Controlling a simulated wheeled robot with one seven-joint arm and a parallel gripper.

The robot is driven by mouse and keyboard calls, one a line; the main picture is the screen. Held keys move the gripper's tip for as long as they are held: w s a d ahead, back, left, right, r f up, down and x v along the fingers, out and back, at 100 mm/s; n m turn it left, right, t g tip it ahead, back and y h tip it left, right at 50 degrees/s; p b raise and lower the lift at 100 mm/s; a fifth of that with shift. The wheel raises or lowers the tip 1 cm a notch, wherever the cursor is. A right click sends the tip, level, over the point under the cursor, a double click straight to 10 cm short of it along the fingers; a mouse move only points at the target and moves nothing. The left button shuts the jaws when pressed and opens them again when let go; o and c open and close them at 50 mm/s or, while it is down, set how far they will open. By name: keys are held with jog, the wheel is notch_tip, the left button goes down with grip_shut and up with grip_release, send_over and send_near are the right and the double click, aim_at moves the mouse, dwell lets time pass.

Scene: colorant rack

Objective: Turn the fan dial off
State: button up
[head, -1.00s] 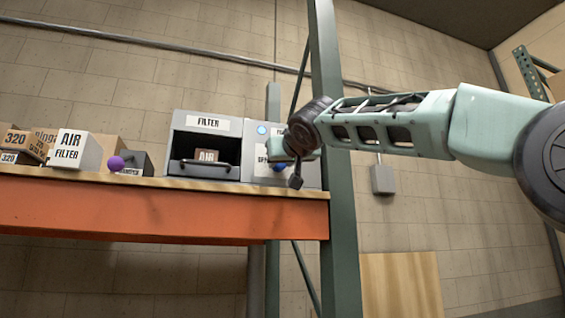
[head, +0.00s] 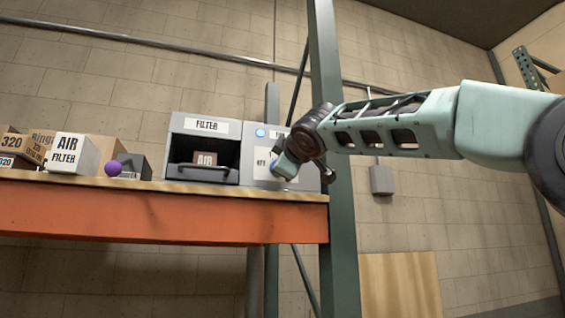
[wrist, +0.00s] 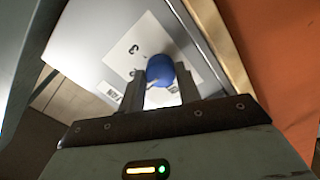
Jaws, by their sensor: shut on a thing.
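The fan dial is a blue knob (wrist: 159,68) on a white panel with printed marks (wrist: 135,45). In the wrist view it sits between the two fingers of my gripper (wrist: 159,84), which is shut on it. In the head view my gripper (head: 289,166) is in front of the right part of the grey control box (head: 252,176), and hides most of the dial. A white label (head: 262,160) shows just left of my gripper; its lettering is partly covered. A round blue light (head: 260,133) glows above the label.
Left of the panel is the open filter compartment (head: 205,125) with a dark drawer. A white air filter box (head: 72,153), a purple ball (head: 113,168) and cardboard boxes stand farther left on the shelf (head: 150,185). A green post (head: 335,150) rises close to my wrist.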

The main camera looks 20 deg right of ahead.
jog(key=shift+r+n+p, duration=0.15)
jog(key=shift+n+p, duration=2.95)
jog(key=shift+n, duration=4.6)
jog(key=o, duration=1)
jog(key=shift+c, duration=0.2)
jog(key=shift+s, duration=0.1)
